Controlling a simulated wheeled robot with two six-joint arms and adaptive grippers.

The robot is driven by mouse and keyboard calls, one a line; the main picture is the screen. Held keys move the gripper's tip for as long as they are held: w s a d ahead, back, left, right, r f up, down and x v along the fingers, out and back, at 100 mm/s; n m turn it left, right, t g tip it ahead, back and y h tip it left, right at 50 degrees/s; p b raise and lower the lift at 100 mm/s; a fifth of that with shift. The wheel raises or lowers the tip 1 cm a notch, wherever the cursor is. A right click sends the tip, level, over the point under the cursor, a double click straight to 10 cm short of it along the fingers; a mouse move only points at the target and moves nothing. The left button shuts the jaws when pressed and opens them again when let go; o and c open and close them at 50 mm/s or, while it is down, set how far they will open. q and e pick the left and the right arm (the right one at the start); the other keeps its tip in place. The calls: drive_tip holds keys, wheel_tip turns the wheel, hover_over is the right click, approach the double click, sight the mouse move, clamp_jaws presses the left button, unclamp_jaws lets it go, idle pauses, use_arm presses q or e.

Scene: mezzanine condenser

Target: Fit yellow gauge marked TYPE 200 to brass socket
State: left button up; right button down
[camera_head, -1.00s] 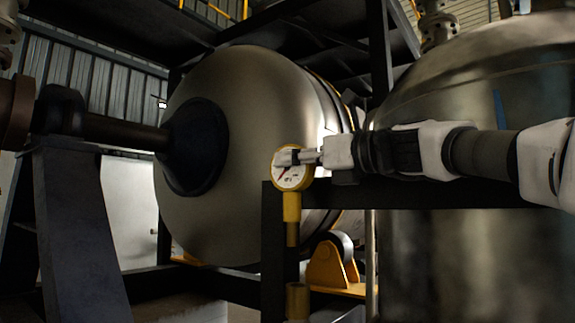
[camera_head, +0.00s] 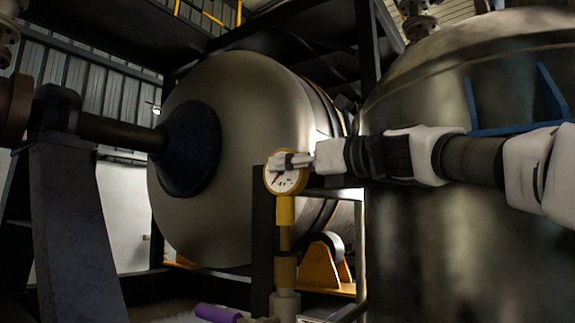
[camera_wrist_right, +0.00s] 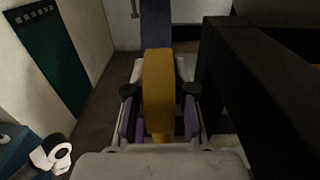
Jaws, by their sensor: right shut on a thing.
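The yellow gauge (camera_head: 285,180) has a round white dial with a red needle and a yellow stem pointing down; its marking is too small to read. My right gripper (camera_head: 289,161) comes in from the right and is shut on the gauge's dial body. In the right wrist view the gauge (camera_wrist_right: 158,90) shows edge-on between the purple-padded fingers (camera_wrist_right: 160,122). The brass socket (camera_head: 285,271) stands upright directly below the stem. The stem's thin lower end appears to meet the socket's top; I cannot tell whether it is inside. My left gripper is not in view.
A dark upright post (camera_head: 262,245) stands close behind and left of the socket. A large steel tank (camera_head: 450,255) fills the right side, and a rounded vessel (camera_head: 245,110) lies behind. A purple handle (camera_head: 215,313) lies at the bottom, left of the socket.

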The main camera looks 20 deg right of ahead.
drive_tip(key=shift+w+f, duration=0.1)
drive_tip(key=shift+w, duration=0.35)
drive_tip(key=shift+s+r, duration=0.25)
drive_tip(key=shift+s, duration=0.3)
drive_tip(key=shift+w+f, duration=0.15)
drive_tip(key=shift+w, duration=0.2)
drive_tip(key=shift+s, duration=0.15)
drive_tip(key=shift+s+b, duration=0.25)
drive_tip(key=shift+b, duration=0.15)
drive_tip(key=shift+w, duration=0.15)
